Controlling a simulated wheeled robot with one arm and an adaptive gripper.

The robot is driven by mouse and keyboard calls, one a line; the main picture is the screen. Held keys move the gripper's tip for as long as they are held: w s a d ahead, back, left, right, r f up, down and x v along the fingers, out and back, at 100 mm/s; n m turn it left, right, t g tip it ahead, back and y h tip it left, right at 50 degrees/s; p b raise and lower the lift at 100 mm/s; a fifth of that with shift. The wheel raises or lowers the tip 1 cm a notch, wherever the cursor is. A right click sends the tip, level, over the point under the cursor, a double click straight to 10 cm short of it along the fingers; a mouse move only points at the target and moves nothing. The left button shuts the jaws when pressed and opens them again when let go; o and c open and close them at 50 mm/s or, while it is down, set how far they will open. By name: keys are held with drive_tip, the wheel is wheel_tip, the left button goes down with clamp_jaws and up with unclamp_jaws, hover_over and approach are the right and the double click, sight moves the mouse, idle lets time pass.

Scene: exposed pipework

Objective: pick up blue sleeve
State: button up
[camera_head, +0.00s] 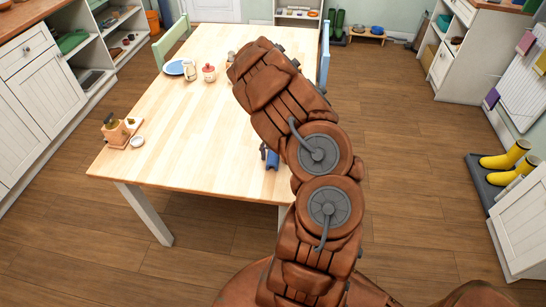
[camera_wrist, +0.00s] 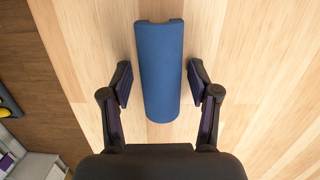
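The blue sleeve (camera_wrist: 160,65) is a half-round blue piece lying on the wooden table. In the wrist view it runs lengthwise between the two fingers of my gripper (camera_wrist: 160,82). The gripper is open, with one finger on each side of the sleeve and a narrow gap visible on both sides. In the head view only a small part of the blue sleeve (camera_head: 271,161) shows near the table's right edge. My arm hides the rest of it and most of the gripper there.
The table (camera_head: 195,130) also bears a blue plate (camera_head: 174,67), jars (camera_head: 209,73) and a small wooden tray (camera_head: 122,133) with containers at its left. A green chair (camera_head: 172,42) and a blue chair (camera_head: 325,55) stand at the table. The table's middle is clear.

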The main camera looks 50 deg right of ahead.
sight(275, 155)
drive_tip(key=c, duration=0.7)
drive_tip(key=shift+r, duration=0.1)
drive_tip(key=shift+d+r+b, duration=0.1)
drive_tip(key=shift+r+b, duration=0.55)
drive_tip(key=shift+r, duration=0.25)
drive_tip(key=shift+s+r+b, duration=0.3)
drive_tip(key=shift+r+b, duration=0.1)
drive_tip(key=shift+r, duration=0.35)
drive_tip(key=s+d+b, duration=0.1)
drive_tip(key=s+b, duration=0.1)
drive_tip(key=s, duration=0.5)
drive_tip(key=s+d+r+b, duration=0.1)
drive_tip(key=s, duration=0.7)
drive_tip(key=shift+d+r+b, duration=0.3)
drive_tip(key=shift+d+b, duration=0.1)
